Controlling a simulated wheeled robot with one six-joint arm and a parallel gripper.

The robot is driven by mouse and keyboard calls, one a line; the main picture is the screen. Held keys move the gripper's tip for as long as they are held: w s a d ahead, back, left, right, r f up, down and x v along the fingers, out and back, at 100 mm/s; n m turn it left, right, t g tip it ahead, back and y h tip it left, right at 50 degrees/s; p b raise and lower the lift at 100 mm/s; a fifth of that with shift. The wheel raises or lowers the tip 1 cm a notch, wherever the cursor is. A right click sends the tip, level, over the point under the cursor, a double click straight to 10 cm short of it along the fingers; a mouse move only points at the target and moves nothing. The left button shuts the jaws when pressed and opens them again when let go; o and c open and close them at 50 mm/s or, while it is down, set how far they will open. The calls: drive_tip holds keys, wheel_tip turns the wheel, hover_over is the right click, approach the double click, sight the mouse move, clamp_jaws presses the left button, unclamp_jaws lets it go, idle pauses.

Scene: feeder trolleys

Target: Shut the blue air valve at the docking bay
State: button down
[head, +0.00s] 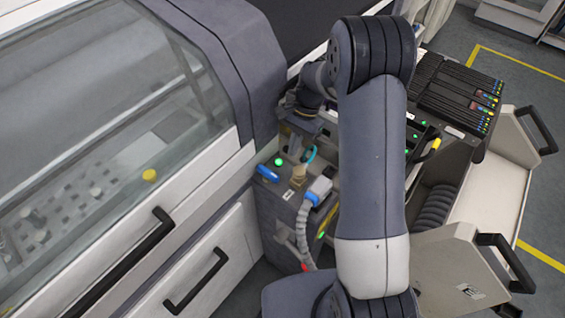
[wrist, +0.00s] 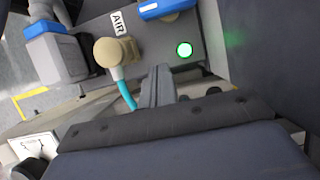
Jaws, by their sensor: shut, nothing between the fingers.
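The blue air valve (head: 266,173) is a short blue lever on the grey top of the docking bay (head: 272,203). In the wrist view the blue lever (wrist: 165,8) is at the top edge, partly cut off, beside an AIR label (wrist: 118,22). Its tan fitting (wrist: 115,50) carries a teal hose (wrist: 125,94). A green lamp (wrist: 184,50) glows close to the lever. My gripper (wrist: 160,72) is shut and empty, its fingertips apart from the lever. In the head view my gripper (head: 296,143) is beyond the lever, up and to the right, partly hard to make out.
A grey plug with a blue collar (head: 319,189) and a ribbed hose (head: 302,232) stand right of the valve. A glass-covered machine (head: 110,110) with black-handled drawers is at left. A feeder trolley (head: 470,100) is at right, with yellow floor lines around it.

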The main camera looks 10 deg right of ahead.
sight(268, 173)
drive_tip(key=x, duration=0.3)
drive_tip(key=shift+s+a+f, duration=0.1)
drive_tip(key=shift+s+f, duration=0.1)
drive_tip(key=shift+f, duration=0.1)
drive_tip(key=shift+s+a+r+p, duration=0.25)
drive_tip(key=shift+s+a+p, duration=0.4)
drive_tip(key=shift+s+a, duration=0.3)
drive_tip(key=shift+s+a+f, duration=0.15)
drive_tip(key=shift+s+a, duration=0.2)
drive_tip(key=shift+a, duration=0.05)
